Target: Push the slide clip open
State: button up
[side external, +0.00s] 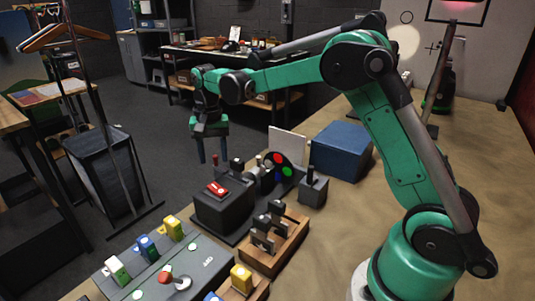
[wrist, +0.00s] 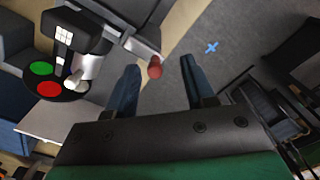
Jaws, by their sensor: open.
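My gripper (side external: 213,147) hangs above the back of the dark fixture, its two fingers pointing down and apart. In the wrist view my gripper (wrist: 158,88) is open and empty. A small red-tipped knob (wrist: 155,68) shows in the gap between the fingers, nearer the left one; I cannot tell its depth. A red-tipped post (side external: 214,160) stands behind a dark box (side external: 222,210) with a red piece on top. I cannot tell for sure which part is the slide clip; its state is unclear.
A disc with coloured spots (side external: 279,168) and a blue box (side external: 341,151) stand right of the fixture. A wooden block with black clips (side external: 287,243) and a grey panel with coloured switches (side external: 196,264) lie in front. Grey floor is open behind the table edge.

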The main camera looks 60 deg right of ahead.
aim_at(214, 157)
jog(key=shift+r, duration=2.8)
jog(key=shift+s+a+r, duration=0.1)
jog(key=shift+s+r, duration=0.1)
jog(key=shift+s, duration=0.05)
jog(key=s+a+f+n+t, duration=0.1)
jog(key=s+a+n+t, duration=0.1)
jog(key=s, duration=0.5)
jog(key=s+a+n+t, duration=0.3)
jog(key=s+n+t, duration=0.2)
jog(key=s+n, duration=0.2)
jog(key=shift+s+f, duration=0.35)
jog(key=shift+s, duration=0.45)
